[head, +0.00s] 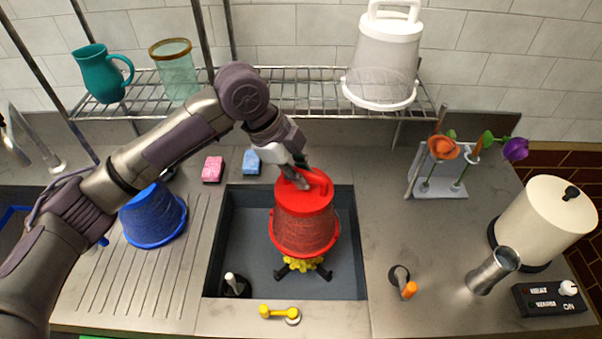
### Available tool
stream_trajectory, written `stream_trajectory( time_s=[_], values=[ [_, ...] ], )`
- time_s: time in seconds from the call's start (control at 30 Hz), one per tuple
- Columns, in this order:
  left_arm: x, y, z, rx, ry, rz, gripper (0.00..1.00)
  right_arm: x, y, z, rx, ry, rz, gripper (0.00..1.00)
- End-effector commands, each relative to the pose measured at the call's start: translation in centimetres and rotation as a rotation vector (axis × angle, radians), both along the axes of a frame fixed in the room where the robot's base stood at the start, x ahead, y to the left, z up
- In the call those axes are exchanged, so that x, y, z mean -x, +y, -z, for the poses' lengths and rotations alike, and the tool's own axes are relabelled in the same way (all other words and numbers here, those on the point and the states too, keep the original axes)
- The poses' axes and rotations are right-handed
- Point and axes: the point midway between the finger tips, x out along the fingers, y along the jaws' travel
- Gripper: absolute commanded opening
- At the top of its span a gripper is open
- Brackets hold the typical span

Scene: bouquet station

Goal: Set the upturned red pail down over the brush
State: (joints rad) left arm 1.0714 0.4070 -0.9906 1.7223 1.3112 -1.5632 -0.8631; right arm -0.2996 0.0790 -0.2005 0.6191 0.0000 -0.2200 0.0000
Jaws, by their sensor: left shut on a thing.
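The upturned red pail (305,222) hangs or rests over the sink basin, its wide rim down. My left gripper (297,181) is shut on its top end. A yellow piece with black legs (302,268) shows just below the pail's rim, partly hidden by the pail. I cannot tell whether the rim touches it. No brush is clearly recognisable; anything under the pail is hidden. A small dark item with a white handle (235,284) stands in the basin's front left corner. My right gripper is not in view.
An upturned blue pail (154,216) stands on the drainboard left of the basin (240,236). Pink (212,169) and blue (251,162) sponges lie behind it. A flower rack (440,187) and a cream container (545,220) stand right. A yellow tap lever (279,312) is in front.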

Motion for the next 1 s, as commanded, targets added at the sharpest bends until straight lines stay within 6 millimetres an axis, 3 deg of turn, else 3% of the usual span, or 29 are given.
stream_trajectory(
  time_s=[0.53,1.0],
  values=[
    [0.0,0.0,4.4,0.001,0.0,-0.002,0.0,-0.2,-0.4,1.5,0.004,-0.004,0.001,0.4],
    [-0.1,0.0,5.1,0.0,0.0,-0.001,0.0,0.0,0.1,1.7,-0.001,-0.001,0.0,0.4]
  ],
)
